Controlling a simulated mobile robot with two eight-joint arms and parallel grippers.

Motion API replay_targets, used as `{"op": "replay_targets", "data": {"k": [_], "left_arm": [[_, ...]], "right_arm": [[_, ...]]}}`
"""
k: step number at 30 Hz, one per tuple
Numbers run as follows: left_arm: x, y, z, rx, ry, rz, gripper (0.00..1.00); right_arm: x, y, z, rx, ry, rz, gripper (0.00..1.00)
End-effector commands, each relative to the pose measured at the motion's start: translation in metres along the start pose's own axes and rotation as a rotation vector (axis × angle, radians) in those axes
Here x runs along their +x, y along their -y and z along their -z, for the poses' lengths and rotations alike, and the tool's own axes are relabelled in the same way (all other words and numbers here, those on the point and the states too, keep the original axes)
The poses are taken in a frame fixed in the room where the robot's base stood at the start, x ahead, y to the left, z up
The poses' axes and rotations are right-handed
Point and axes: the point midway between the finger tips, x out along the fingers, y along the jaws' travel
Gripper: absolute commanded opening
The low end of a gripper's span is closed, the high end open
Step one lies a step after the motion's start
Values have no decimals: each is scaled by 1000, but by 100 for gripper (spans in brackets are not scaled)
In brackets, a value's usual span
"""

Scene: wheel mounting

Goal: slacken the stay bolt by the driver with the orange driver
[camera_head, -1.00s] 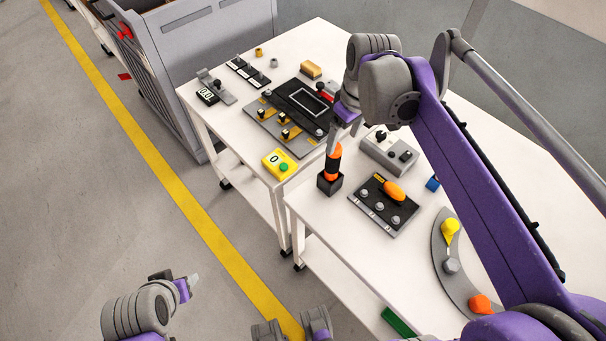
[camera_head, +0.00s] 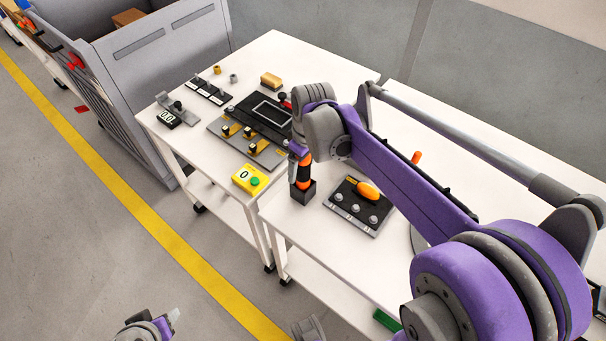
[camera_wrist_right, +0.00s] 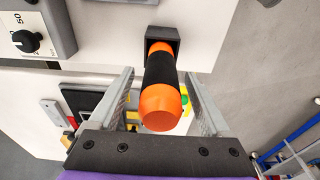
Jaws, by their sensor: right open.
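The orange driver (camera_head: 304,176), with a black grip band, stands upright in a small black holder (camera_head: 302,192) near the left edge of the nearer table. In the right wrist view the driver (camera_wrist_right: 160,106) points away from me, its orange end close to the palm. My right gripper (camera_wrist_right: 160,76) is open, with one finger on each side of the handle and gaps showing. In the head view my right gripper (camera_head: 296,150) is at the driver's upper part. My left gripper (camera_head: 174,316) is low at the left, away from the tables. I cannot tell which fastener is the stay bolt.
A black and grey fixture plate (camera_head: 248,146) with yellow clamps lies on the farther table. A black panel with an orange knob (camera_head: 367,190) lies right of the holder.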

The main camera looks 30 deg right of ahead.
Motion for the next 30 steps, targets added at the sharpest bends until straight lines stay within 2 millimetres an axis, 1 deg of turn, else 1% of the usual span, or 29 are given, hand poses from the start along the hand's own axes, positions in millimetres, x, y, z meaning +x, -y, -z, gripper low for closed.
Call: {"op": "replay_targets", "data": {"k": [6, 7, 11, 12, 14, 15, 17, 18, 20, 30], "left_arm": [[0, 0, 0, 0, 0, 0, 50], [0, 0, 0, 0, 0, 0, 50], [0, 0, 0, 0, 0, 0, 50], [0, 0, 0, 0, 0, 0, 50], [0, 0, 0, 0, 0, 0, 50], [0, 0, 0, 0, 0, 0, 50], [0, 0, 0, 0, 0, 0, 50], [0, 0, 0, 0, 0, 0, 50], [0, 0, 0, 0, 0, 0, 50], [0, 0, 0, 0, 0, 0, 50]], "right_arm": [[1, 0, 0, 0, 0, 0, 82], [1, 0, 0, 0, 0, 0, 78], [1, 0, 0, 0, 0, 0, 55], [1, 0, 0, 0, 0, 0, 47], [1, 0, 0, 0, 0, 0, 36], [1, 0, 0, 0, 0, 0, 29], [1, 0, 0, 0, 0, 0, 18], [1, 0, 0, 0, 0, 0, 11], [1, 0, 0, 0, 0, 0, 0], [1, 0, 0, 0, 0, 0, 0]]}}
